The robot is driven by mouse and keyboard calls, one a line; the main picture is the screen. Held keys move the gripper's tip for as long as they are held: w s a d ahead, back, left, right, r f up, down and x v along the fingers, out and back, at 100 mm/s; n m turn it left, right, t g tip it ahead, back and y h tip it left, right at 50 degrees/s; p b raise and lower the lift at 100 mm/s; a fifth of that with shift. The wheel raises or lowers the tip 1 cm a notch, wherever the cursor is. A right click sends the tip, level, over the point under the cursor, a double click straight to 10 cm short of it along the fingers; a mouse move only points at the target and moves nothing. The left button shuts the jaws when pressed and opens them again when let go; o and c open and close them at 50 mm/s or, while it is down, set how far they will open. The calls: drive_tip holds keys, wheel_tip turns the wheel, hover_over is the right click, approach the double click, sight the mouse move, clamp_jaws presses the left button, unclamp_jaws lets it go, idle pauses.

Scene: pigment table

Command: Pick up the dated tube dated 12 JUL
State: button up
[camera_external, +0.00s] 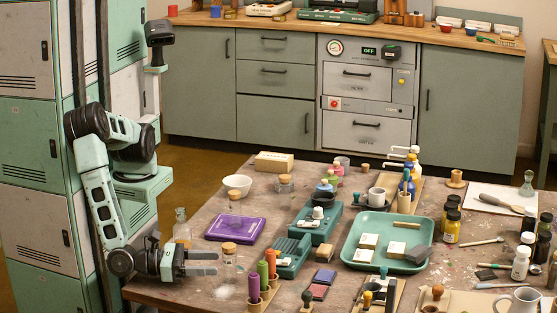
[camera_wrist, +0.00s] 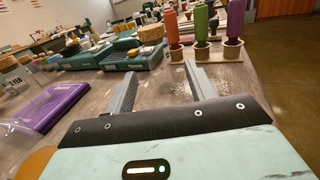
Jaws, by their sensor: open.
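My gripper (camera_external: 216,263) is low over the near left part of the table, fingers pointing right. It also shows in the wrist view (camera_wrist: 160,77), its two fingers apart with nothing between them. Several coloured tubes (camera_external: 263,272) stand upright in a wooden holder to the right of the fingers in the wrist view, where a green one (camera_wrist: 201,20) and a purple one (camera_wrist: 235,22) show. I cannot read 12 JUL on anything.
A purple case (camera_external: 235,229) lies behind the gripper. Teal blocks (camera_external: 293,254) and a green tray (camera_external: 350,255) are farther right.

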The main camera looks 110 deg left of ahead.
sight(235, 263)
drive_tip(key=shift+w+a, duration=0.25)
drive_tip(key=shift+w, duration=0.35)
drive_tip(key=x, duration=0.6)
drive_tip(key=shift+w, duration=0.15)
drive_tip(key=c, duration=1)
